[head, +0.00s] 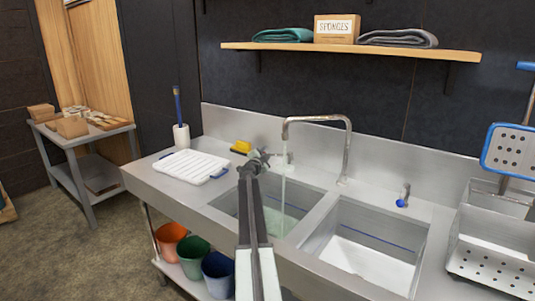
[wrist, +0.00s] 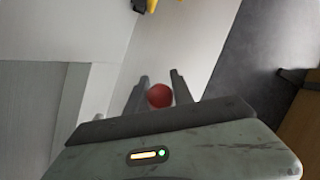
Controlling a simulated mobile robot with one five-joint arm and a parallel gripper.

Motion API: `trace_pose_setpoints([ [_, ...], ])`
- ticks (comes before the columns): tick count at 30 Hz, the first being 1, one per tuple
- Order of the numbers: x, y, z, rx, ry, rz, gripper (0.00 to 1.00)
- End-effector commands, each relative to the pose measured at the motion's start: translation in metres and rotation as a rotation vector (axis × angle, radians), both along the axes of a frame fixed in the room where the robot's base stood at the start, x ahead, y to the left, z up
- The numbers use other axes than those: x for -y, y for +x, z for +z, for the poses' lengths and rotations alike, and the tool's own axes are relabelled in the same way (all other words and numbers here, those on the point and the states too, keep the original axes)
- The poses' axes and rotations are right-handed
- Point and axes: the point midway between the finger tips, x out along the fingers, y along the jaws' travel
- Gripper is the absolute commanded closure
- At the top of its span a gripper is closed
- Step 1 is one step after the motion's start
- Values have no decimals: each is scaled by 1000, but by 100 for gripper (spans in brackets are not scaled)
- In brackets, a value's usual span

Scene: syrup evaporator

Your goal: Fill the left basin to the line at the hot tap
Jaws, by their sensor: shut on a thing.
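My gripper (head: 258,160) reaches over the back edge of the left basin. It is shut on the red knob of the hot tap (wrist: 160,96), which sits between its two fingers in the wrist view. In the head view the knob is hidden by the gripper. Water (head: 284,175) runs from the curved spout (head: 317,119) into the left basin (head: 232,204). Pale greenish water (head: 288,220) shows low in that basin. My arm covers part of the basin, and I cannot make out its fill line.
The right basin (head: 372,247) has a blue line on its wall; a blue-knobbed tap (head: 403,196) stands behind it. A white drain tray (head: 190,165) and yellow sponge (head: 241,147) lie to the left. A metal rack (head: 490,250) stands at the right. Coloured buckets (head: 195,255) sit below.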

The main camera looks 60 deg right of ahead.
Motion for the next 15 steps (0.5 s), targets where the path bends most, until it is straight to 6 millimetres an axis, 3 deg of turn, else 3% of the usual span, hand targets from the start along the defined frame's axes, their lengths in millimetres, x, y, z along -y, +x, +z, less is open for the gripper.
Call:
trace_pose_setpoints([
  [1,0,-2,0,-2,-1,-2,66],
  [3,1,-2,0,-2,-1,-4,50],
  [15,-4,-5,0,0,0,-2,50],
])
